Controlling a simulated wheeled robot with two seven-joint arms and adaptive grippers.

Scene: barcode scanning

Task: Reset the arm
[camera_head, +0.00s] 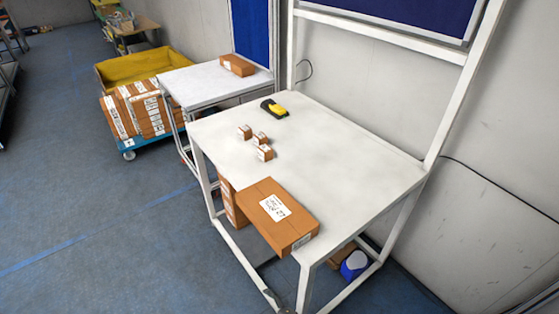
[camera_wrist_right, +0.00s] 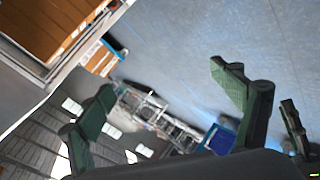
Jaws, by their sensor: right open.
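My right gripper (camera_wrist_right: 163,98) shows in the right wrist view with its two green-padded fingers wide apart and nothing between them. It points out over the blue-grey floor, away from the table top. My left gripper is in neither view. In the head view a yellow and black scanner (camera_head: 274,108) lies on the white table (camera_head: 345,165). A large brown box with a white label (camera_head: 275,215) lies at the table's near left corner. Several small brown boxes (camera_head: 262,139) stand near the scanner.
A second white table (camera_head: 205,85) with a brown box (camera_head: 237,65) stands behind. Left of it is a blue cart (camera_head: 150,136) with labelled boxes and a yellow bin (camera_head: 135,68). The right half of the near table is clear. Blurred racks (camera_wrist_right: 155,115) show in the wrist view.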

